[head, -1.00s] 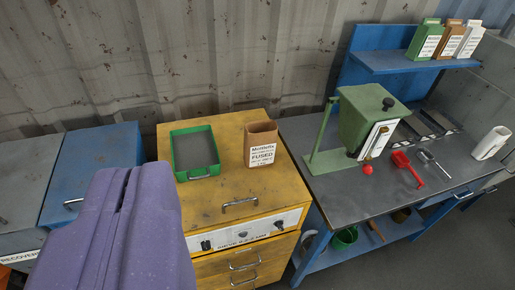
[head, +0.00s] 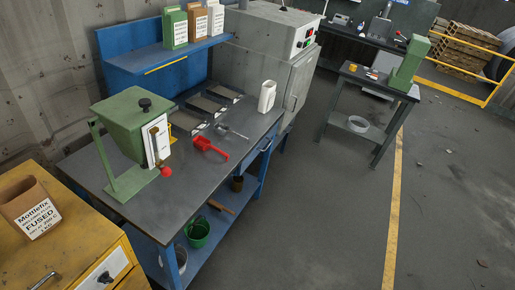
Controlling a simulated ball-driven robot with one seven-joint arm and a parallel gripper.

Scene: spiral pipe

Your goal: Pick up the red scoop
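The red scoop (head: 210,147) lies on the dark top of the workbench (head: 110,167), right of the green hopper machine (head: 129,127). Its handle points down and right towards the bench's front edge. A grey metal scoop (head: 231,131) lies just behind it. The red ball on the machine's lever is a separate part, left of the scoop. My gripper is not in view.
A white container (head: 267,96) and dark trays (head: 208,105) stand on the bench. A shelf (head: 165,60) above holds several boxes. The yellow cabinet (head: 75,245) with an open box (head: 30,207) is at the lower left.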

